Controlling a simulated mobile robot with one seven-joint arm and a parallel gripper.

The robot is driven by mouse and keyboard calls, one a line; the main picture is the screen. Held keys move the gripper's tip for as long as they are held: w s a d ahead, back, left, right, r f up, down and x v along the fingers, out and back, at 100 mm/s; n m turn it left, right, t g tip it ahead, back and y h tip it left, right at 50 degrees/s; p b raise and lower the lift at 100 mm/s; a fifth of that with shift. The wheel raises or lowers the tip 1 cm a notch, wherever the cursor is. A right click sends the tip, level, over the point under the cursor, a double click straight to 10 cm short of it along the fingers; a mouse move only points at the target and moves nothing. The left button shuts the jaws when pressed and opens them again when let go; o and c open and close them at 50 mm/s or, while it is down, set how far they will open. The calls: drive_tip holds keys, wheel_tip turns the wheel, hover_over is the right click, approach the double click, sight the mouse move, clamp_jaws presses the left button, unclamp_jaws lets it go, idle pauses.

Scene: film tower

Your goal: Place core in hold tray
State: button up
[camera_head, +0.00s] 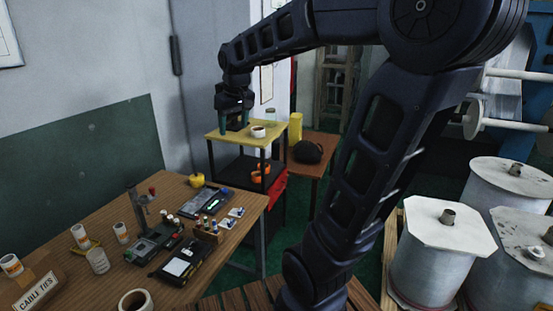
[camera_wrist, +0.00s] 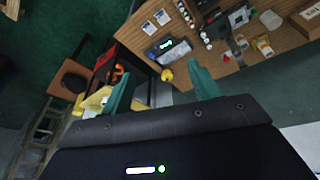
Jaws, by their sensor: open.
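A short white ring-shaped core (camera_head: 258,132) sits on the yellow top tray (camera_head: 226,137) of a small cart. A similar pale ring (camera_head: 135,300) stands on the wooden table at the bottom edge of the head view. I cannot tell which surface is the hold tray. My gripper (camera_head: 234,127) hangs over the left part of the yellow tray, left of the core, with its green fingers spread. In the wrist view my gripper (camera_wrist: 160,70) shows nothing between its fingers. A corner of the yellow tray (camera_wrist: 92,104) shows there, partly hidden by the left finger.
A clear jar (camera_head: 271,115) stands behind the core. Orange rings (camera_head: 261,170) lie on the cart's lower shelf. The wooden table (camera_head: 238,205) holds several bottles, dark devices and a yellow roll (camera_head: 197,180). Large white drums (camera_head: 440,250) stand at right.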

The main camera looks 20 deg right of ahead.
drive_tip(key=s+d+f+m, duration=0.2)
drive_tip(key=s+d+f, duration=0.1)
drive_tip(key=s, duration=0.4)
drive_tip(key=s+d+f+m+t, duration=0.1)
drive_tip(key=s+d+f, duration=0.2)
drive_tip(key=s, duration=0.5)
drive_tip(key=shift+s+d+f+m, duration=0.25)
drive_tip(key=shift+d+m, duration=0.15)
drive_tip(key=shift+d, duration=0.5)
